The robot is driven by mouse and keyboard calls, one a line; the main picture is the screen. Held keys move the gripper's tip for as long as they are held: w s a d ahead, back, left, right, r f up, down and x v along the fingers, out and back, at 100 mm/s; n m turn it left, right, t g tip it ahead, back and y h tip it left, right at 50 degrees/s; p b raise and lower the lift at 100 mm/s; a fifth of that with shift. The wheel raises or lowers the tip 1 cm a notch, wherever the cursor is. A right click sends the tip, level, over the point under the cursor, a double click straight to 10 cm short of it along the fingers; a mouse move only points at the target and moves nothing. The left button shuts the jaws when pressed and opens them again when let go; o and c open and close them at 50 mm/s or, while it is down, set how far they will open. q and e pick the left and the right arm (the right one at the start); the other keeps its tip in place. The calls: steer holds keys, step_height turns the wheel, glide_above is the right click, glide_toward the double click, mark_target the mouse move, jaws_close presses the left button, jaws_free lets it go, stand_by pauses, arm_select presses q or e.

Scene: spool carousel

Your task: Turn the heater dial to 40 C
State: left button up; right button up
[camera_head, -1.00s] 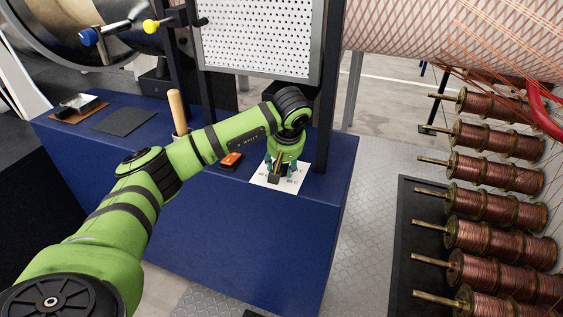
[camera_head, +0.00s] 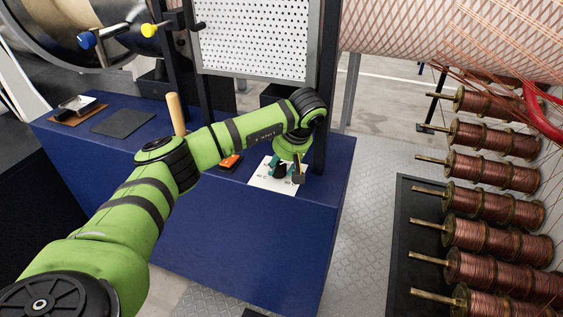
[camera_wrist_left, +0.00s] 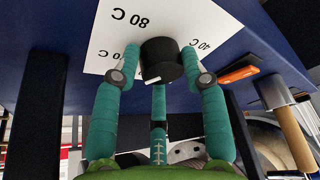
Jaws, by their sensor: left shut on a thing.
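The heater dial is a black round knob (camera_wrist_left: 163,62) on a white card (camera_wrist_left: 120,58). The card shows upside down in the left wrist view, with "80 C" at the top and "40 C" to the right. Another label is partly covered by a finger. A short white mark shows on the knob's lower-left edge in that view. My left gripper (camera_wrist_left: 160,75) has its teal fingers around the knob, shut on it. In the head view my left gripper (camera_head: 285,170) is over the card (camera_head: 262,182), near the blue bench's right end. My right gripper is not in view.
An orange-and-black object (camera_head: 230,161) and a wooden handle (camera_head: 176,114) are left of the card on the blue bench (camera_head: 235,225). A dark post (camera_head: 327,100) and a perforated panel (camera_head: 255,35) stand behind. Copper spools (camera_head: 485,235) are at the right.

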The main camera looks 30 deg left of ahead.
arm_select(q)
steer(key=shift+w+a+n+g+p, duration=0.15)
steer(key=shift+n+g, duration=0.3)
steer(key=shift+n, duration=0.65)
steer(key=shift+s+a+n+g+p, duration=0.15)
steer(key=shift+n+g, duration=0.3)
steer(key=shift+n, duration=0.65)
steer(key=shift+w, duration=0.1)
steer(key=o, duration=1.1)
steer(key=shift+d+r, duration=0.25)
steer(key=shift+r, duration=0.1)
steer(key=v, duration=1.1)
